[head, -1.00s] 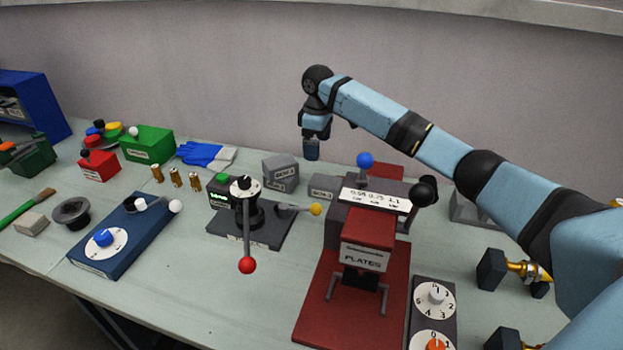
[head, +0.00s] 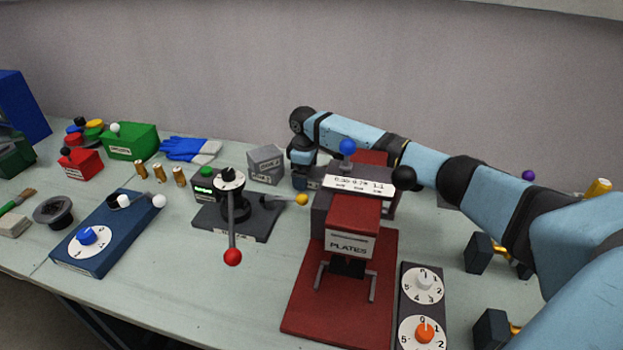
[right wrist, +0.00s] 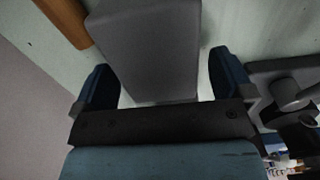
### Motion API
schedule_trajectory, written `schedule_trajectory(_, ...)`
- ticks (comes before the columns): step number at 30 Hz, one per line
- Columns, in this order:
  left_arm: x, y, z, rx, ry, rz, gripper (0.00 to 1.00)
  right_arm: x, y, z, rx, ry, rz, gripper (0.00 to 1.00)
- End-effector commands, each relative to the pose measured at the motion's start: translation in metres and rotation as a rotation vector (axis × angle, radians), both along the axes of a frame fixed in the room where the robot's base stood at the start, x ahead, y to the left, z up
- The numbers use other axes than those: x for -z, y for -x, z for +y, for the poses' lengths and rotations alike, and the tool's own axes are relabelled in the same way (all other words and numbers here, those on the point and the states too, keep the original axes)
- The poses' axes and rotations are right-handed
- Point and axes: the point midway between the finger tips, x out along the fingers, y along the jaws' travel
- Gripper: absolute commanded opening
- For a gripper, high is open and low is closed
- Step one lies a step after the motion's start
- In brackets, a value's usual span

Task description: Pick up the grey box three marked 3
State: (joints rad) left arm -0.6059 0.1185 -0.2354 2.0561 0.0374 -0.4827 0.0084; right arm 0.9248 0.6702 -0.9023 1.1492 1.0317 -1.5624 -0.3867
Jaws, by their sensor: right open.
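My right gripper (head: 300,181) is low over the back of the table, behind the red press. In the right wrist view its two dark blue fingers (right wrist: 164,82) are open, one on each side of a grey box (right wrist: 150,42). I cannot tell contact between fingers and box. My left gripper is out of view.
The red press (head: 350,232) marked PLATES stands in front of my right arm. A dark lever stand (head: 236,215) with a red-tipped handle is left of it. Blue gloves (head: 188,149) lie further left. A dial panel (head: 422,310) is at the front right.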

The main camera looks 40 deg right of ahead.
Motion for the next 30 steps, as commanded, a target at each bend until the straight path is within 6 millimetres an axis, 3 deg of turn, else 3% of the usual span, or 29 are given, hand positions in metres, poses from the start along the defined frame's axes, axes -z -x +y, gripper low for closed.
schedule_trajectory(8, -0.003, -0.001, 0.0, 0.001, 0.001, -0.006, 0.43, 0.003, 0.0, 0.0, 0.001, -0.001, -0.001, 0.99)
schedule_trajectory(15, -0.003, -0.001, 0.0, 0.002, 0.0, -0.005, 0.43, 0.003, 0.0, 0.0, 0.001, -0.001, -0.001, 0.44)
schedule_trajectory(16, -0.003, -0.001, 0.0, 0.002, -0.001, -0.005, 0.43, 0.003, 0.0, 0.0, 0.001, -0.001, -0.001, 0.41)
schedule_trajectory(25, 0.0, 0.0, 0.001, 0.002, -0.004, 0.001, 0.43, -0.002, 0.0, 0.0, 0.001, -0.001, -0.002, 0.41)
schedule_trajectory(30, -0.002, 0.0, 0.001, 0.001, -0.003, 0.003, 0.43, -0.028, -0.001, -0.001, 0.001, -0.001, -0.004, 0.41)
